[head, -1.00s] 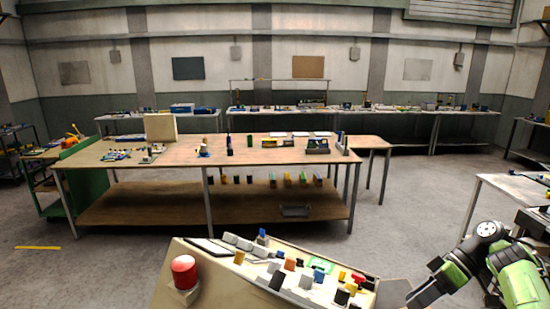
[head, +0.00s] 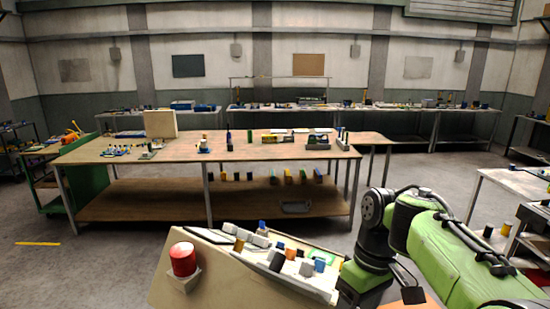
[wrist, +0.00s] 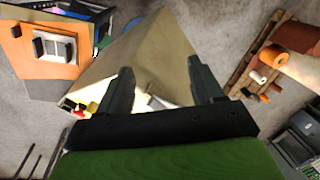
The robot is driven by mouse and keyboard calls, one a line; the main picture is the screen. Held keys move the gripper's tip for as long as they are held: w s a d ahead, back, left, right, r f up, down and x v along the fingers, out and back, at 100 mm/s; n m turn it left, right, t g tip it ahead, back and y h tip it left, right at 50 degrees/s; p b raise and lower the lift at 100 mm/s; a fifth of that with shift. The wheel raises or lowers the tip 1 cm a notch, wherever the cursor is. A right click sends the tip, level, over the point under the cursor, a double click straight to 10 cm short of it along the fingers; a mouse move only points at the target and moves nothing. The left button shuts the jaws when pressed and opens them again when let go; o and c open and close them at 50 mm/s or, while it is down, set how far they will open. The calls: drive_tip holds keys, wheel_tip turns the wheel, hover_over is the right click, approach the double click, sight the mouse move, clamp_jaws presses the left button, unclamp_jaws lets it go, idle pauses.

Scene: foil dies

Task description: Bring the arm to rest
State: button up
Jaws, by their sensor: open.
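My green and black arm (head: 435,235) rises at the right of the head view, in front of the right part of a slanted console. My gripper (wrist: 155,78) shows in the wrist view with its two dark fingers spread apart and nothing between them. A pale tan surface and the grey floor lie beyond the fingers. The fingertips cannot be made out in the head view.
The console (head: 215,275) carries a red button (head: 183,259) and several small coloured blocks. A long wooden workbench (head: 110,150) stands beyond it. In the wrist view, an orange box (wrist: 38,50) is at upper left and a wooden pallet (wrist: 255,62) with rolls at right.

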drive_tip(key=s+f+m+t+b, duration=0.2)
drive_tip(key=s+m+t, duration=0.1)
drive_tip(key=s, duration=0.6)
drive_tip(key=s+f+m+t+h+b, duration=0.1)
drive_tip(key=s+f+m+t+b, duration=0.1)
drive_tip(key=s, duration=0.7)
drive_tip(key=shift+d+f+m+t, duration=0.15)
drive_tip(key=shift+f+m+t, duration=0.55)
drive_tip(key=shift+f+t, duration=0.15)
drive_tip(key=shift+s, duration=0.1)
